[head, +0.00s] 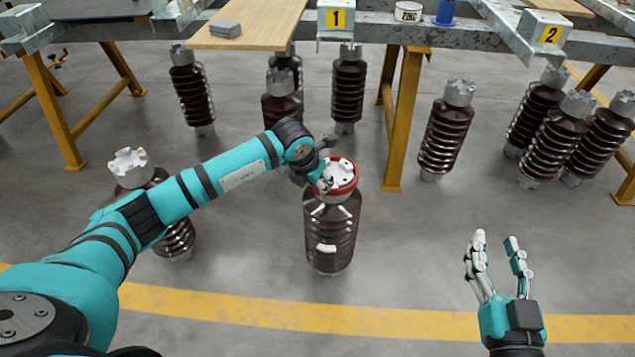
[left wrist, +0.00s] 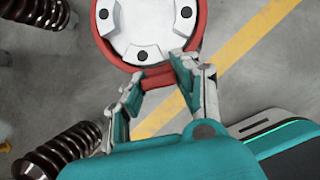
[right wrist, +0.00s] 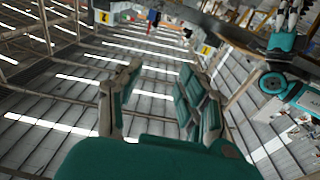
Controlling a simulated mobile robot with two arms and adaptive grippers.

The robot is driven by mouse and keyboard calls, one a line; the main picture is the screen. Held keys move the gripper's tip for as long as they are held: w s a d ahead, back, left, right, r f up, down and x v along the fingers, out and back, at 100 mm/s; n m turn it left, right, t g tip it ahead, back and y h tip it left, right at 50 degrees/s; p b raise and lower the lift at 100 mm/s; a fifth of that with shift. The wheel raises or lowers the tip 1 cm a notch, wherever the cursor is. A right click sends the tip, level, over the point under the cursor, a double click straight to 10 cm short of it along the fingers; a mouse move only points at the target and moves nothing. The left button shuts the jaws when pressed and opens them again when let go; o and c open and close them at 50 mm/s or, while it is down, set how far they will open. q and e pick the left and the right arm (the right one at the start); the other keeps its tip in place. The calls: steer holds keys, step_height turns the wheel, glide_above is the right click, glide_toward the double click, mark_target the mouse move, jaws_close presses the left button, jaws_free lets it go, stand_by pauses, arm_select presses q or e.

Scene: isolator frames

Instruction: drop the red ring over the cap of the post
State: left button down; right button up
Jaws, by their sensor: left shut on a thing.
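The red ring (head: 355,184) surrounds the pale cap (head: 342,168) of a brown ribbed post (head: 331,240) in the middle of the head view. In the left wrist view, the red ring (left wrist: 204,22) encircles the white cap (left wrist: 143,18) with its dark holes. My left gripper (left wrist: 160,78) is shut on the ring's near edge, one finger on each side. In the head view my left gripper (head: 324,182) is at the ring's left side and hides part of it. I cannot tell how low the ring sits. My right gripper (head: 497,245) is open and empty, fingers up.
Similar ribbed posts stand around, including one at left (head: 130,168) behind my left arm and one at right (head: 446,130). A metal frame on yellow trestles (head: 402,120) spans the back. Floor between the post and my right gripper is clear.

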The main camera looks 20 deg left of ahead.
arm_select(q)
steer(key=shift+f, duration=0.15)
steer(key=c, duration=1.4)
jaws_free()
steer(key=o, duration=0.5)
arm_select(e)
steer(key=shift+r+t, duration=0.3)
steer(key=shift+r, duration=0.1)
arm_select(q)
steer(key=v, duration=1.2)
steer(key=shift+s, duration=0.1)
steer(key=shift+f, duration=0.1)
